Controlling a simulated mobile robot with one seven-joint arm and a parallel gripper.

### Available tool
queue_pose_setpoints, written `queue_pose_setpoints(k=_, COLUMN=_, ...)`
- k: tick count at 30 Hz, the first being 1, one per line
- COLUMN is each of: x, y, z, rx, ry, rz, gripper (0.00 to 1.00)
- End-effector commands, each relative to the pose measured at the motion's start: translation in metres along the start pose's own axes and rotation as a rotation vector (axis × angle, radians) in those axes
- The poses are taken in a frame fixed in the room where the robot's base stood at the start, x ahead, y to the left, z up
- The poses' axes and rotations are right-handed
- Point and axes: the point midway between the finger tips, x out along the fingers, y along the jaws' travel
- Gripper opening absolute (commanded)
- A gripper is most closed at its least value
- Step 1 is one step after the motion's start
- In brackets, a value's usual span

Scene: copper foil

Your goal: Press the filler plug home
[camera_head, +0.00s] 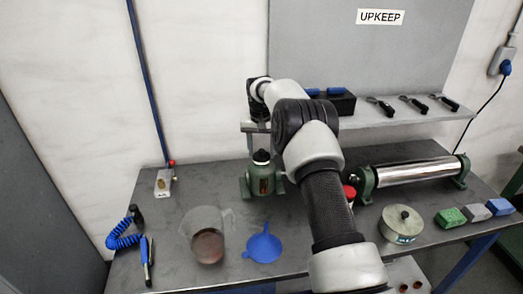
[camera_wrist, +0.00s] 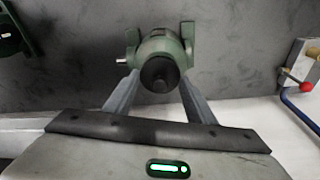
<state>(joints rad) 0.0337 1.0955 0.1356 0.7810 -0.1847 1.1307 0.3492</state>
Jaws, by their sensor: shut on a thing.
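A green housing (camera_head: 262,180) with a small window in its front stands on the bench at the middle. It also shows in the wrist view (camera_wrist: 160,45), seen from above. A black round filler plug (camera_wrist: 159,74) shows over the housing's top, between my two fingers. The plug also shows as a dark cap at the housing's top in the head view (camera_head: 261,156). My gripper (camera_wrist: 158,80) is shut on the plug, in line with the housing. How deep the plug sits, and whether a gap is left under it, I cannot tell.
A clear jug (camera_head: 207,238) and a blue funnel (camera_head: 263,245) stand in front left. A chrome roller (camera_head: 415,172) and a round tin (camera_head: 401,224) lie to the right. A shelf (camera_head: 385,117) with tools is behind. A small valve block (camera_head: 164,182) stands left.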

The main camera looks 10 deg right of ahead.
Motion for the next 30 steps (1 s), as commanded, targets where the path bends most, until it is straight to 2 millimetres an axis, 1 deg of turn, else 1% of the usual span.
queue_pose_setpoints(k=12, x=0.0002, y=-0.0003, z=0.0002, rx=0.0, ry=0.0, rz=0.0, gripper=0.29)
queue_pose_setpoints(k=13, x=0.0002, y=-0.0003, z=0.0002, rx=0.0, ry=0.0, rz=0.0, gripper=0.56)
queue_pose_setpoints(k=16, x=0.0002, y=-0.0002, z=0.0002, rx=0.0, ry=0.0, rz=0.0, gripper=0.72)
queue_pose_setpoints(k=20, x=0.0002, y=-0.0002, z=0.0002, rx=0.0, ry=0.0, rz=0.0, gripper=0.72)
queue_pose_setpoints(k=21, x=0.0003, y=-0.0001, z=0.0003, rx=0.0, ry=-0.001, rz=0.0, gripper=0.74)
queue_pose_setpoints(k=24, x=0.0004, y=0.0003, z=0.0003, rx=0.0, ry=-0.001, rz=0.001, gripper=0.89)
queue_pose_setpoints(k=25, x=0.0004, y=0.0006, z=0.0003, rx=0.0, ry=-0.001, rz=0.001, gripper=0.91)
queue_pose_setpoints(k=30, x=0.0008, y=0.0032, z=0.0, rx=0.003, ry=-0.002, rz=0.005, gripper=0.91)
